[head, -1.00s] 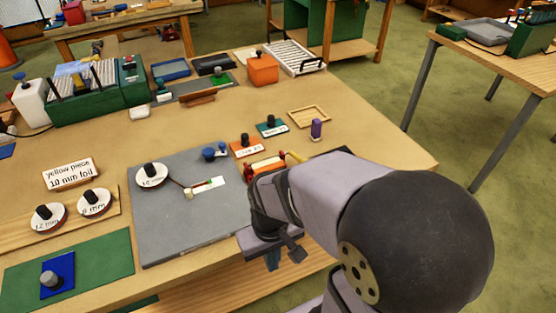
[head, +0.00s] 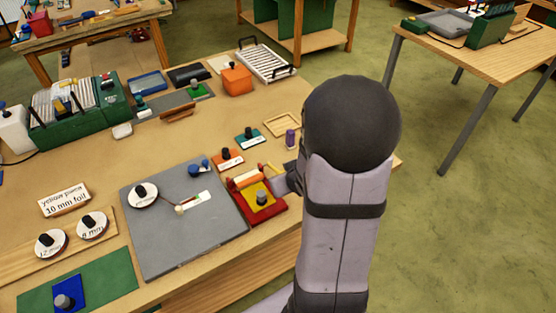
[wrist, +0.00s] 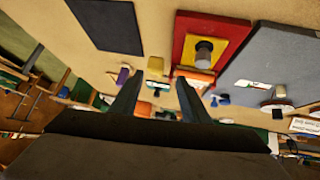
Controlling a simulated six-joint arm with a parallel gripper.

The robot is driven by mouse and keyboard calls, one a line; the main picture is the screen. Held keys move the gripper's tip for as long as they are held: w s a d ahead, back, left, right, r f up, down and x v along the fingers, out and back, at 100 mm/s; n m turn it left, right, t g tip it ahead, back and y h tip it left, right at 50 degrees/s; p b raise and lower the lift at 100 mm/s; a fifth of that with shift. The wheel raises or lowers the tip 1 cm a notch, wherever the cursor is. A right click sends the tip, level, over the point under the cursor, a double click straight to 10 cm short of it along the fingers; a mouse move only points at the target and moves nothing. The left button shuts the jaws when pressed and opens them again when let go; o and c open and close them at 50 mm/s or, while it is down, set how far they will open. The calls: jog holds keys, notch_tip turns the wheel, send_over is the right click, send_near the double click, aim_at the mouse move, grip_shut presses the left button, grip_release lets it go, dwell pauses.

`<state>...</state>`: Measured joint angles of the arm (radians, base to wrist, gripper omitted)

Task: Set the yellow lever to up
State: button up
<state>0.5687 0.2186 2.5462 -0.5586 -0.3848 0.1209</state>
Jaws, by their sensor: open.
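The yellow lever (head: 272,169) sticks out at the right end of an orange roller (head: 247,180) on a small red-based device (head: 263,216). A yellow plate (head: 252,190) with a grey knob lies on the red base. In the wrist view a yellow block, apparently the lever's end (wrist: 155,66), shows just beyond and between my fingertips. My gripper (wrist: 157,86) is open, with nothing between its fingers. In the head view my arm mostly hides the gripper, which is at the device's right side. I cannot tell the lever's exact tilt.
A grey board (head: 180,240) lies left of the device. Behind it are an orange card (head: 227,161), a teal card (head: 249,138), a purple peg (head: 291,138) and a wooden frame (head: 281,125). A dark flat mat (wrist: 108,25) shows in the wrist view.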

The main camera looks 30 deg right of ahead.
aim_at(278, 171)
jog(key=shift+w+d+f+n+t+y+b, duration=0.15)
jog(key=shift+d+f+t+y+b, duration=0.2)
jog(key=shift+f+t+b, duration=0.45)
jog(key=shift+w+d+f+n+t+y+b, duration=0.15)
jog(key=shift+d+f+t+y+b, duration=0.35)
jog(key=shift+t+b, duration=0.55)
jog(key=shift+w+d+f+n+t+y+b, duration=0.1)
jog(key=shift+d+f+n+t+y+b, duration=0.15)
jog(key=shift+f+t+b, duration=0.55)
jog(key=shift+a+r, duration=0.1)
jog(key=shift+p+x, duration=0.95)
jog(key=shift+x, duration=2.7)
jog(key=shift+c, duration=0.3)
grip_shut()
